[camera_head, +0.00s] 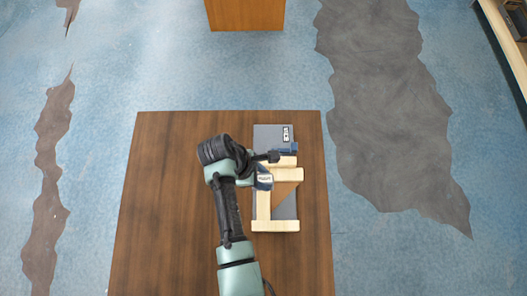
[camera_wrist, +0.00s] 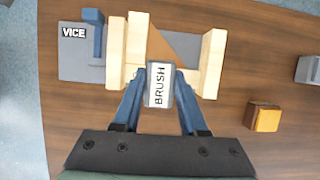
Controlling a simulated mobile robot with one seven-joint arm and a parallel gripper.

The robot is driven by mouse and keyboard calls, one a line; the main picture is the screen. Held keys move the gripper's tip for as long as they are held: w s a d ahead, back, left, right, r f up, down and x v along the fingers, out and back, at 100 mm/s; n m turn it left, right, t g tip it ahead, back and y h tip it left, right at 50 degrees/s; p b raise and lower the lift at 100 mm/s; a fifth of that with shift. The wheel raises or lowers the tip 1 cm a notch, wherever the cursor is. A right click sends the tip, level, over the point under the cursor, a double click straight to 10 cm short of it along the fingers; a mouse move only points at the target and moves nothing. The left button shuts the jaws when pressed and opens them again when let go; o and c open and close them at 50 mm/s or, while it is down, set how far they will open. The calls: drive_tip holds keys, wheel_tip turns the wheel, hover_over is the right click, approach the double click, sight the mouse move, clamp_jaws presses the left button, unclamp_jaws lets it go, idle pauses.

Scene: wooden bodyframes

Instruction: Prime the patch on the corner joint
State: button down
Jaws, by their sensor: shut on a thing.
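My gripper (camera_wrist: 158,92) is shut on a grey brush (camera_wrist: 158,86) with a white label reading BRUSH. It holds the brush over or against the pale wooden bodyframe (camera_wrist: 135,52); contact cannot be told. A brown triangular piece (camera_wrist: 160,42) lies in the frame's corner, partly hidden by the brush, and shows in the head view too (camera_head: 284,189). The brush's working end is hidden. A grey vice (camera_wrist: 72,52) with a blue jaw (camera_wrist: 94,32) stands at the frame's end.
All this is on a dark wooden table (camera_head: 165,200), bare on the left. In the wrist view, an orange-brown block (camera_wrist: 265,117) and a grey block (camera_wrist: 308,69) stand at the right. A brown cabinet (camera_head: 245,14) is beyond the table, across open floor.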

drive_tip(key=shift+f+b, duration=3)
drive_tip(key=shift+b, duration=0.15)
drive_tip(key=shift+f+b, duration=0.6)
drive_tip(key=shift+f, duration=0.4)
drive_tip(key=shift+s+r, duration=0.1)
